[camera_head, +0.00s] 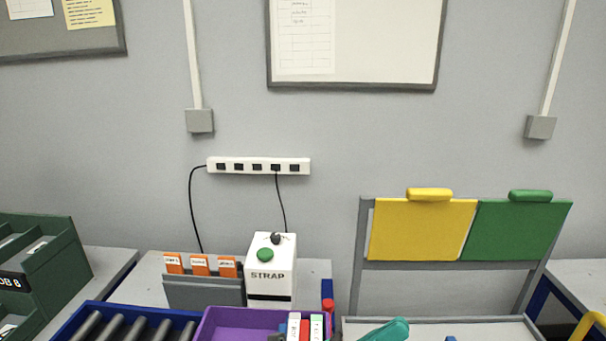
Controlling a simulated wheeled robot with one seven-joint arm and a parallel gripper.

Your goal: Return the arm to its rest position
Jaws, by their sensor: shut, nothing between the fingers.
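My gripper and arm do not show clearly in the head view. A white box marked STRAP (268,277), with a green button and a dark knob on top, stands on the grey bench (147,282). A purple tray (235,320) is at the bottom centre, cut off by the picture edge. Small white and red upright items (305,327) show at its right end. A teal object (386,330) lies to their right, partly cut off.
A grey stand holds a yellow panel (422,230) and a green panel (520,230). Orange-tabbed files (200,265) stand left of the STRAP box. A blue-framed roller rack (130,322) and a green bin (45,265) are left. A power strip (258,166) hangs on the wall.

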